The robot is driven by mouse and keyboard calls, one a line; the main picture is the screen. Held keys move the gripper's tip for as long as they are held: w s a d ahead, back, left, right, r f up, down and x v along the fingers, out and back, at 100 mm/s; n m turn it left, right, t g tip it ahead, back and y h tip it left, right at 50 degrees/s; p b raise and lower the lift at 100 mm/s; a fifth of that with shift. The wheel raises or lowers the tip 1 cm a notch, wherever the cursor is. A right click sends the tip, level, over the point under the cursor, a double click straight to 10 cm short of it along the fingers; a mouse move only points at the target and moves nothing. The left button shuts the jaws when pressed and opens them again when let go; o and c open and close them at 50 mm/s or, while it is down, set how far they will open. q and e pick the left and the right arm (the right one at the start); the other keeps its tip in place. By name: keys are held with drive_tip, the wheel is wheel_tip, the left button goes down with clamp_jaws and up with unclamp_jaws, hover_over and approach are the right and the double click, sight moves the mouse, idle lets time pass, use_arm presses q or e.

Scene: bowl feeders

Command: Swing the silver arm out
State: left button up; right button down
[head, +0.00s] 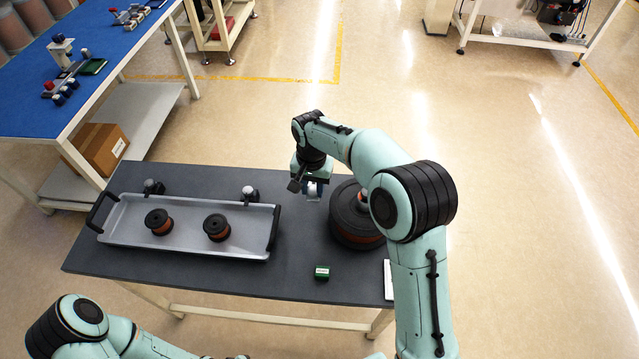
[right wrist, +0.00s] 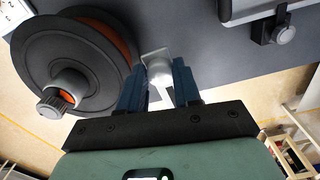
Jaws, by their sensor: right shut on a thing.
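The silver arm (right wrist: 160,75) shows between the two dark blue fingers of my right gripper (right wrist: 158,88) in the right wrist view. The fingers are shut on it. In the head view my right gripper (head: 311,190) reaches down just left of a large black reel with an orange band (head: 350,225). My own arm hides part of this reel. The reel, with a grey knob at its centre, also shows in the right wrist view (right wrist: 65,40), left of the fingers. My left arm enters at the lower left of the head view; its gripper is not visible.
A grey tray (head: 188,249) with black handles stands left on the dark table (head: 130,278), holding two small black-and-orange spools (head: 217,228). Grey knobs (head: 250,194) sit at its far edge. A small green box (head: 322,272) lies near the front. The table between tray and reel is mostly clear.

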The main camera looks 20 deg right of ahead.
use_arm(q)
drive_tip(key=shift+w+r, duration=0.2)
use_arm(e)
drive_tip(key=shift+w+a+m, duration=0.15)
drive_tip(key=shift+a+m, duration=0.15)
drive_tip(key=shift+m, duration=0.1)
drive_tip(key=c, duration=0.8)
unclamp_jaws()
use_arm(q)
drive_tip(key=shift+w+r+p, duration=1.05)
drive_tip(key=shift+w+r, duration=0.05)
drive_tip(key=shift+r, duration=0.15)
use_arm(e)
wheel_tip(320, 180, up, 14)
drive_tip(key=shift+f, duration=0.25)
use_arm(q)
drive_tip(key=shift+s, duration=0.1)
use_arm(e)
drive_tip(key=shift+f, duration=0.1)
